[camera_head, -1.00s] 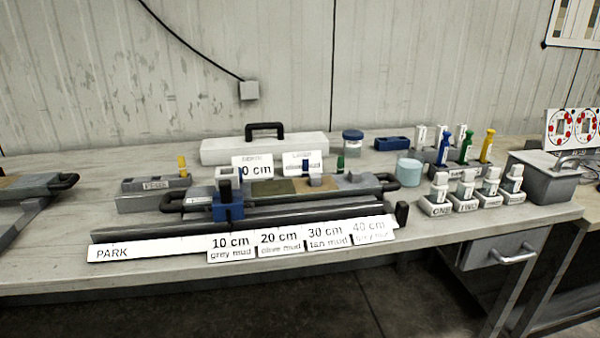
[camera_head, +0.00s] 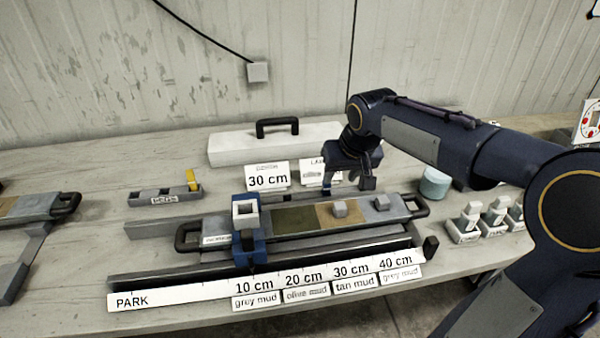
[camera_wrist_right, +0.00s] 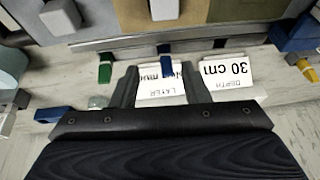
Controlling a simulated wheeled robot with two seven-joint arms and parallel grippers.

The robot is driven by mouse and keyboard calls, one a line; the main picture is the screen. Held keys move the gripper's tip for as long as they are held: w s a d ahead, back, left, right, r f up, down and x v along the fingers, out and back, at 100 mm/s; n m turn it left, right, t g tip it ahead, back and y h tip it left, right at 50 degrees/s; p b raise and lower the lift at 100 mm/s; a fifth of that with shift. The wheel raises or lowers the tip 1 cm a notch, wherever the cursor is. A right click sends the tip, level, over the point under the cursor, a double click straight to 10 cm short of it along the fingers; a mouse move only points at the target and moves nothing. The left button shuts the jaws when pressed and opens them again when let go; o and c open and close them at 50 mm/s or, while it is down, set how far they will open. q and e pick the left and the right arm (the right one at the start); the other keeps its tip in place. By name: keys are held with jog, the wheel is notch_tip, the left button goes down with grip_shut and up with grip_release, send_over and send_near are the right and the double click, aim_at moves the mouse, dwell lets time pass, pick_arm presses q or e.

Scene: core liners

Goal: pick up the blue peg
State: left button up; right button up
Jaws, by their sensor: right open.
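The blue peg (camera_wrist_right: 165,50) is small and upright in the right wrist view, between my right gripper's fingers and close to their tips. In the head view only a sliver of blue (camera_head: 327,191), probably this peg, shows beside the layer card. My right gripper (camera_head: 350,182) hangs over the back of the core tray, pointing down. It also shows in the right wrist view (camera_wrist_right: 162,75), with its two fingers apart and nothing clamped between them. I cannot tell whether a finger touches the peg. My left gripper is not in view.
A green peg (camera_wrist_right: 104,69) stands beside the blue one. The layer card (camera_wrist_right: 160,85) and depth card (camera_head: 267,177) are close by. The core tray (camera_head: 417,205) with a blue slider (camera_head: 260,245) lies in front. A yellow peg (camera_head: 191,179) is at the left.

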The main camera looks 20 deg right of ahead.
send_over(326, 189)
jog(key=shift+h, duration=0.4)
jog(key=x, duration=0.2)
jog(key=s+x, duration=0.1)
jog(key=x, duration=0.4)
jog(key=shift+s+d+f, duration=0.1)
jog(key=shift+f, duration=0.45)
jog(key=shift+c, duration=0.3)
grip_shut()
